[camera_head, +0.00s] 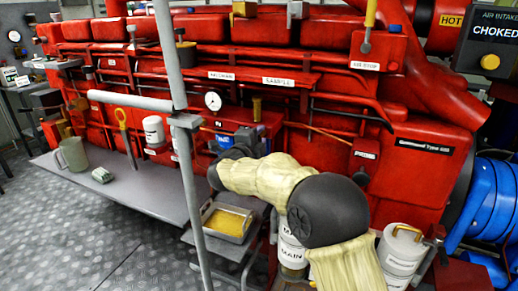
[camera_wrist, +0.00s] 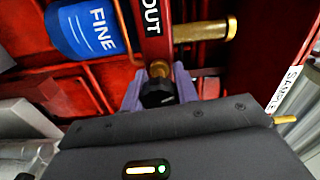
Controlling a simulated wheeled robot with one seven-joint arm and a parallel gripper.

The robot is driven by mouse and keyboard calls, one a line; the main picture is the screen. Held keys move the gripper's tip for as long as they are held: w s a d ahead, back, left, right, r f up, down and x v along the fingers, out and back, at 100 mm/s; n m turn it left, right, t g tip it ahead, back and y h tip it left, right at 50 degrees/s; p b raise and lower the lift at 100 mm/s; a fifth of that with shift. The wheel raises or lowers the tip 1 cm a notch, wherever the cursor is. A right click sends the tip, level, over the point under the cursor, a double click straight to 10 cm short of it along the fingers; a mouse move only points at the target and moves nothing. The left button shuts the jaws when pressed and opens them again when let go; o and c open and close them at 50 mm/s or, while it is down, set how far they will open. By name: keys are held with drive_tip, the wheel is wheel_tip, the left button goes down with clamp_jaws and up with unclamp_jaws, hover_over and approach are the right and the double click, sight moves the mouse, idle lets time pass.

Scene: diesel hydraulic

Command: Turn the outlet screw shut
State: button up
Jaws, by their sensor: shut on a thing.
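The outlet screw (camera_wrist: 158,94), a black knob on a brass stem, sits below a red block with a white-on-black OUT label (camera_wrist: 151,16) in the wrist view. My gripper (camera_wrist: 158,90) has its two purple fingers on either side of the knob, shut on it. The knob's turn position cannot be read.
A blue FINE filter (camera_wrist: 80,28) and a brass cylinder (camera_wrist: 205,32) are close to my gripper. A grey upright post (camera_head: 184,140) stands left of my arm. A tray of yellow liquid (camera_head: 228,222) sits below. A grey bench (camera_head: 110,185) holds a jug (camera_head: 73,154) and a cloth (camera_head: 102,175).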

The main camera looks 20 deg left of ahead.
drive_tip(key=shift+f+m+b, duration=0.15)
drive_tip(key=shift+m+b, duration=0.85)
drive_tip(key=shift+m, duration=0.05)
drive_tip(key=shift+f+m+b, duration=0.1)
drive_tip(key=shift+m+b, duration=0.85)
drive_tip(key=shift+m, duration=0.1)
drive_tip(key=o, duration=1)
drive_tip(key=shift+r, duration=0.15)
drive_tip(key=s, duration=0.5)
drive_tip(key=s+a, duration=0.1)
drive_tip(key=s, duration=0.5)
drive_tip(key=s+p, duration=0.1)
drive_tip(key=s, duration=0.5)
drive_tip(key=shift+s+a, duration=0.15)
